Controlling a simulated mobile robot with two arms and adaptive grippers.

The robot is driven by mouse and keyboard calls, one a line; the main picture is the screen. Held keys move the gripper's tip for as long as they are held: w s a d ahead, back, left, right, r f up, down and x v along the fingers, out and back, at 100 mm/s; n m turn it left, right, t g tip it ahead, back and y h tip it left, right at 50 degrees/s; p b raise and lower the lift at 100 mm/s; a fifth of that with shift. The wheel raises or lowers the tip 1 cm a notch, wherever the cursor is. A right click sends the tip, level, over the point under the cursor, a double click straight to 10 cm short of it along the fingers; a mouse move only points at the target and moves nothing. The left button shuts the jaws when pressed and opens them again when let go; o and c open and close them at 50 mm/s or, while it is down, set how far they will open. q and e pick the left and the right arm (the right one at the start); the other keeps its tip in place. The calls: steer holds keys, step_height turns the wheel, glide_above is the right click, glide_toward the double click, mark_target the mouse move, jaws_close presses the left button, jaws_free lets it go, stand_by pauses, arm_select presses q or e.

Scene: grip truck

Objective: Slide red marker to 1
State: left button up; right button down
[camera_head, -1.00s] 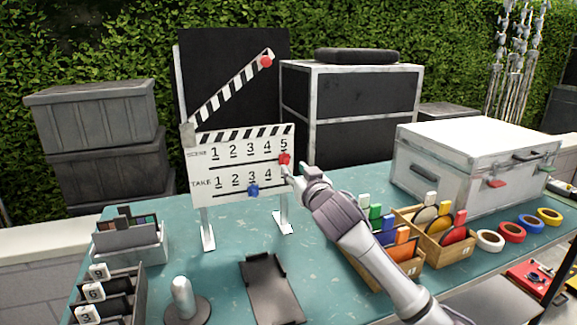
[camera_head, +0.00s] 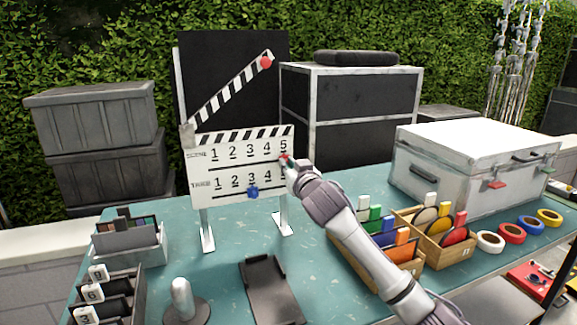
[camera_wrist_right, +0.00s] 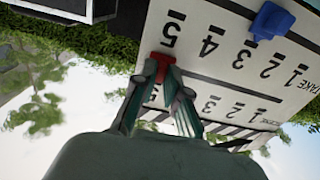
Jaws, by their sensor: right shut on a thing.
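The clapperboard (camera_head: 222,174) stands upright on the table, with a SCENE row and a TAKE row numbered 1 to 5. The red marker (camera_head: 284,158) is on the SCENE row slot at the right end, under the 5, mostly hidden by my right gripper (camera_head: 290,166). In the right wrist view, the red marker (camera_wrist_right: 166,63) sits between the fingertips of my right gripper (camera_wrist_right: 166,72), which is shut on it. The blue marker (camera_head: 253,192) is on the TAKE row, near 3. My left gripper is not in view.
Wooden boxes of colored paddles (camera_head: 450,250), tape rolls (camera_head: 512,233) and a white case (camera_head: 455,160) are to the right. A dark holder (camera_head: 270,290) and number-tile rack (camera_head: 125,285) are in front. The space left of my gripper, before the board, is open.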

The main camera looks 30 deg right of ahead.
steer(key=shift+a, duration=0.1)
steer(key=w+a, duration=0.1)
steer(key=a, duration=0.5)
steer(key=w+a, duration=0.1)
steer(key=a, duration=0.4)
steer(key=w+a, duration=0.2)
steer(key=a, duration=0.4)
steer(key=shift+w+a+f, duration=0.1)
steer(key=shift+a, duration=0.2)
steer(key=c, duration=1.2)
jaws_free()
steer(key=shift+a+p, duration=0.2)
steer(key=shift+p, duration=0.1)
steer(key=shift+d, duration=0.1)
steer(key=shift+s, duration=0.2)
glide_toward(214, 169)
steer(key=v, duration=0.6)
steer(key=shift+f, duration=0.1)
